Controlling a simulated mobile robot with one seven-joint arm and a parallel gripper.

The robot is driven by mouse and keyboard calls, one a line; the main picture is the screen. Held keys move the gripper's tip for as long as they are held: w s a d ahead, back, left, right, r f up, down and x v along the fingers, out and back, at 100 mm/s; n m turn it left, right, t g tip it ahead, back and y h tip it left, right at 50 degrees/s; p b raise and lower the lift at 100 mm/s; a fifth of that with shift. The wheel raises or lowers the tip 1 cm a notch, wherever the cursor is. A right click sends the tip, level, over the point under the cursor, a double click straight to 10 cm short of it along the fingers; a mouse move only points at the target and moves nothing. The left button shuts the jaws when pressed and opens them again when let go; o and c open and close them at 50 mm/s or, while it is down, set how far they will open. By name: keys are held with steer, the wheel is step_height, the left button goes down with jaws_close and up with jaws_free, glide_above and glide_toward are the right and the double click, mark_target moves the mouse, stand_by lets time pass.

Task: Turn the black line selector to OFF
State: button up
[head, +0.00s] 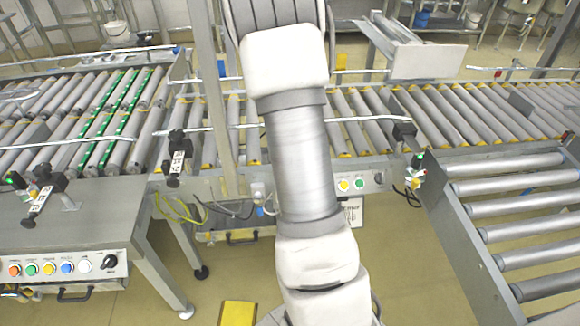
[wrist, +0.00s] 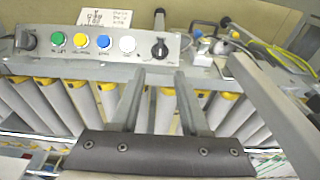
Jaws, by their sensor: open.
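A grey control panel (wrist: 205,72) crosses the top of the wrist view. A black selector (wrist: 159,49) with a light pointer mark sits near its right end, beside a white button (wrist: 127,44). A second black knob (wrist: 29,40) is at the panel's left end. I cannot read the labels, so which is the line selector is unclear. My gripper (wrist: 159,75) is open and empty, its two fingers apart, just below the right selector in the picture and seemingly not touching it. In the head view my arm hides part of this panel; a black knob (head: 378,178) shows, but my gripper does not.
Green (wrist: 57,39), yellow (wrist: 81,41) and blue (wrist: 104,41) buttons line the panel. A grey post (wrist: 275,115) stands at the right of the wrist view. Roller conveyors (head: 450,115) surround the panel. Another button panel (head: 60,268) with a black knob (head: 109,262) is at lower left.

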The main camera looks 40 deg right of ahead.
steer(key=r, duration=0.3)
steer(key=s+r+p, duration=0.1)
steer(key=r, duration=0.1)
steer(key=shift+a+r, duration=0.25)
steer(key=shift+r, duration=0.05)
